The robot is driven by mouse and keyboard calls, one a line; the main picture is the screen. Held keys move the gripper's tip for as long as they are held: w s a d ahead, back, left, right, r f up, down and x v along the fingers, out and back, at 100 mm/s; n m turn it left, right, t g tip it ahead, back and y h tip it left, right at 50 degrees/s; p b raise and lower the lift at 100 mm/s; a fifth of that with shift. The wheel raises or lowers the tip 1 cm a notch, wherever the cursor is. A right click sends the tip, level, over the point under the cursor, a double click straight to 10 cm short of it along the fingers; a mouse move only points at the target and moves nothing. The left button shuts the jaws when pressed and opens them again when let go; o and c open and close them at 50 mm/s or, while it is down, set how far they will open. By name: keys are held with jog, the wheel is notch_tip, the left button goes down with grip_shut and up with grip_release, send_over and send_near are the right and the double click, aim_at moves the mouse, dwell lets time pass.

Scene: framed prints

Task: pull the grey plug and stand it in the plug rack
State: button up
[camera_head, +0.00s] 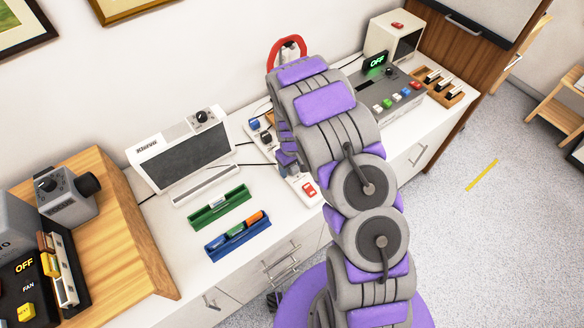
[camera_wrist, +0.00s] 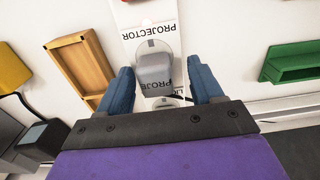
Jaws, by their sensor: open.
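The grey plug (camera_wrist: 154,72) sits on a white strip (camera_wrist: 133,42) marked PROJECTOR in the wrist view. My gripper (camera_wrist: 159,67) is open, with one blue finger on each side of the plug. A gap shows on both sides, so the fingers look apart from it. In the head view my arm hides the grey plug, and part of the power strip (camera_head: 297,183) shows beside my gripper. A wooden tray-like rack (camera_wrist: 66,42) lies left of the strip in the wrist view; I cannot tell whether it is the plug rack.
A blue plug (camera_head: 253,124) is on the strip. Green (camera_head: 219,208) and blue (camera_head: 237,233) marker trays lie left of it, by a white screen unit (camera_head: 180,152). A control box (camera_head: 392,92) and wooden holder (camera_head: 447,97) stand right. A green tray (camera_wrist: 290,64) is right in the wrist view.

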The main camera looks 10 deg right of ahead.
jog(key=shift+c, duration=0.4)
grip_shut()
jog(key=shift+r, duration=0.2)
jog(key=shift+r+p, duration=0.9)
jog(key=shift+r, duration=1.9)
jog(key=shift+d, duration=0.1)
